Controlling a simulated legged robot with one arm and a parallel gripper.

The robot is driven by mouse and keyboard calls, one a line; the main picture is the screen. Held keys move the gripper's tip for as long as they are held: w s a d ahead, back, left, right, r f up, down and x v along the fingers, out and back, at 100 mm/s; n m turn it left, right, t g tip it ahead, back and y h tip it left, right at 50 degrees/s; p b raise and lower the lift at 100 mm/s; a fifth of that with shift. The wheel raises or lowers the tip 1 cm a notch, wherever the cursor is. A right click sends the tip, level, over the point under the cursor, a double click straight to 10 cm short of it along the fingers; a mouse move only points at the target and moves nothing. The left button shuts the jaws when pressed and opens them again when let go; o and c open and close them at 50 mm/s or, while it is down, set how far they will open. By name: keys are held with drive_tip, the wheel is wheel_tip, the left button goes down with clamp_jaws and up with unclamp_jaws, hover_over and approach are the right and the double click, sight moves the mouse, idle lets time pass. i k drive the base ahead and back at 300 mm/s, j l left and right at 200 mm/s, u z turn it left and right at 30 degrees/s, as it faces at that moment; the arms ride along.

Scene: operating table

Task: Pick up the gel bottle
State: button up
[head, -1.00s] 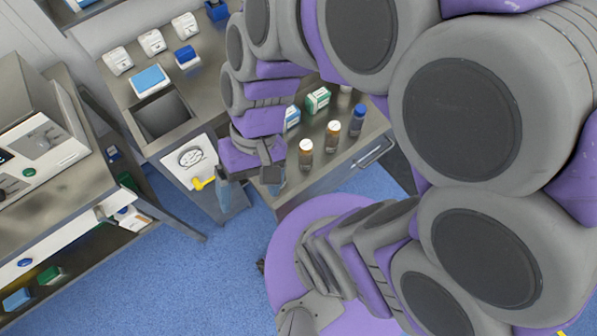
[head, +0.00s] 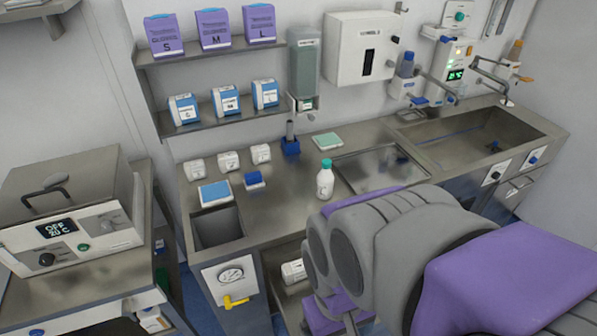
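A white bottle with a green cap (head: 325,183) stands upright on the steel counter, left of the sink basin's near corner. Its label is too small to read, so I cannot tell for sure that it is the gel bottle. Another bottle with a blue cap (head: 406,68) sits on the wall above the sink. My arm fills the lower right of the head view, and my gripper is out of view, hidden behind or below the arm.
The counter (head: 275,215) holds small white boxes (head: 228,161), a blue-topped box (head: 215,193), a blue holder (head: 290,146) and a green-topped box (head: 327,141). Shelves with purple glove boxes (head: 213,30) and a dispenser (head: 304,65) are above. A sterilizer unit (head: 75,235) stands left.

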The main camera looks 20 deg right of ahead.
sight(325, 181)
drive_tip(key=i+j+z, duration=0.2)
drive_tip(key=j+z, duration=0.3)
drive_tip(key=i+j+z, duration=0.15)
drive_tip(key=j+z, duration=0.8)
drive_tip(key=i+l, duration=0.05)
